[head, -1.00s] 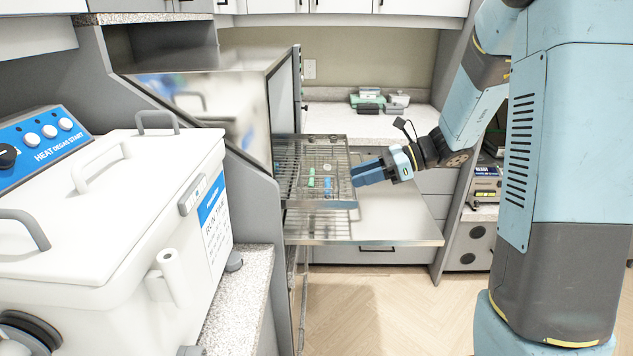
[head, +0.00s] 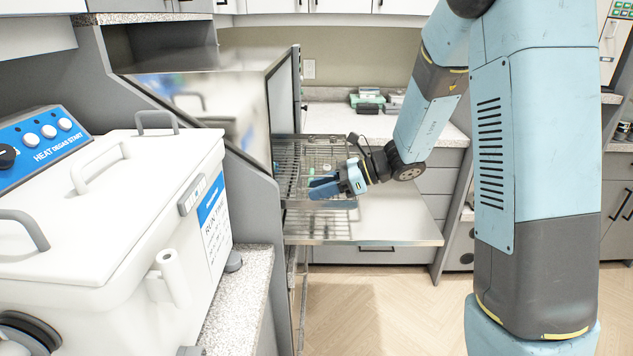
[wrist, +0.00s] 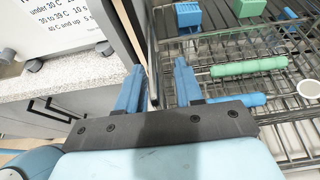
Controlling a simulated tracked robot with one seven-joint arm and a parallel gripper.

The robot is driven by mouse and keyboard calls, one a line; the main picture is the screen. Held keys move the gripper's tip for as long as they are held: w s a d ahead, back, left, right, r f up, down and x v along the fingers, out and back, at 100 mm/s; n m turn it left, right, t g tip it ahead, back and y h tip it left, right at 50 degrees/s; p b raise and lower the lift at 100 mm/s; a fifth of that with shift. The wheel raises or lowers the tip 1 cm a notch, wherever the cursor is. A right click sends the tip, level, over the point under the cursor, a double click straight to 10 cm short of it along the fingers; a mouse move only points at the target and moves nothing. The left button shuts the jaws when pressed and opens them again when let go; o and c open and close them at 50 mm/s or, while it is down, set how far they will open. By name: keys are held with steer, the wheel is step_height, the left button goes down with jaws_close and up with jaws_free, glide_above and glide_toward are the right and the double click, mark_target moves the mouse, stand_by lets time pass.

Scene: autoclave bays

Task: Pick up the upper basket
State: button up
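The upper basket (head: 322,204) is a wire-mesh tray with a metal rim, sticking out of the open autoclave chamber. Its mesh fills the right of the wrist view (wrist: 232,48). My gripper (head: 311,190) is at the basket's near side, partly hiding it in the head view. In the wrist view the two blue fingers (wrist: 157,82) are apart. The basket's near wall (wrist: 149,50) appears to run between them; contact cannot be told. Inside the basket lie a green cylinder (wrist: 248,67), a blue cylinder (wrist: 237,100) and other small items.
A metal shelf (head: 400,225) extends below the basket. The autoclave (head: 215,105) stands left of it. A white heated bath (head: 120,200) stands on the near-left counter. The back counter (head: 425,128) holds small boxes (head: 367,103). Open floor (head: 370,310) lies in front.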

steer(key=shift+c, duration=0.4)
jaws_close()
